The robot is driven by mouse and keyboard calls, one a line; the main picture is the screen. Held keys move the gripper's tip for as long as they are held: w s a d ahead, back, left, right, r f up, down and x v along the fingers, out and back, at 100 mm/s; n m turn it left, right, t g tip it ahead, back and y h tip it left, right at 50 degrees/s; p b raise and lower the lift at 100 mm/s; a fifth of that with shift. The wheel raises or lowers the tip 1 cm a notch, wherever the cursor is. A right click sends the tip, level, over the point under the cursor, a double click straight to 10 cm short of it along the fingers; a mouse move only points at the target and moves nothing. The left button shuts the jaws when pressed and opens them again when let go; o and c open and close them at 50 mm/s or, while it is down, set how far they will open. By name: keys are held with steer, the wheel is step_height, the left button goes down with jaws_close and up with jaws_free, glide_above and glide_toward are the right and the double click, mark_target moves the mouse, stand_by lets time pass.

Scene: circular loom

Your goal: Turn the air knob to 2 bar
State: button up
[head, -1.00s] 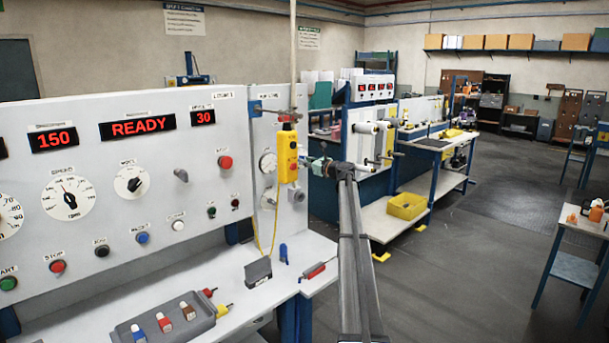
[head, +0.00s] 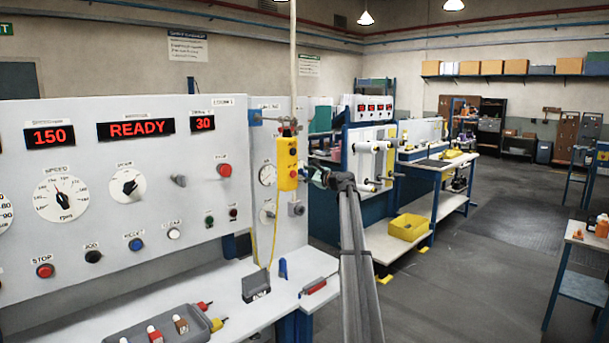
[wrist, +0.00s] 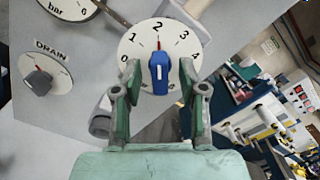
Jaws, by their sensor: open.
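The air knob (wrist: 158,73) is a blue knob with a white line, on a white round dial (wrist: 128,48) numbered from 0 upward. In the wrist view a red mark stands just above the knob, under the 2. My gripper (wrist: 160,88) is open, one finger on each side of the knob. Whether the fingers touch it, I cannot tell. In the head view my gripper (head: 312,176) is at the right edge of the panel, beside the yellow pendant (head: 287,165). I cannot make out the air knob there.
The drain knob (wrist: 39,82) sits to the left on its own dial, with the bar gauge (wrist: 68,6) above it. A grey control panel (head: 100,180) fills the left of the head view. Below it is a worktop (head: 240,318) with a tray and small tools. Open floor lies to the right.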

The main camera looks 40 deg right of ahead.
steer(key=s+d, duration=0.1)
steer(key=s, duration=0.6)
steer(key=shift+p, duration=0.4)
